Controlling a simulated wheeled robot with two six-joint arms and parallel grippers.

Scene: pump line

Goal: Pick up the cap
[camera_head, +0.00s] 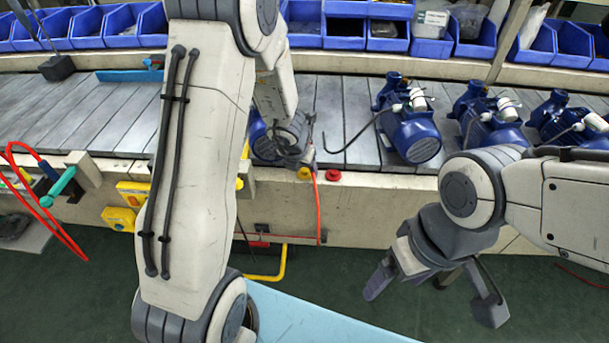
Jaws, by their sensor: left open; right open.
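No separate cap can be made out for certain. Blue pumps with white cylindrical parts stand on the slatted conveyor: one in the middle (412,125), one to its right (487,115) and one at the right edge (565,120). Another blue pump (260,140) is mostly hidden behind my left arm. My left gripper (298,155) is at the conveyor's near edge, close in front of that pump; its fingers are small and partly hidden, and no held thing shows. My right gripper (432,282) hangs open and empty over the floor, in front of the conveyor.
Blue bins (345,27) line the back of the conveyor (95,115). A red button (333,176) sits on the near edge. A screwdriver-like tool with a teal handle (58,187) and red cables are at the left. A light blue surface (310,318) is at the bottom.

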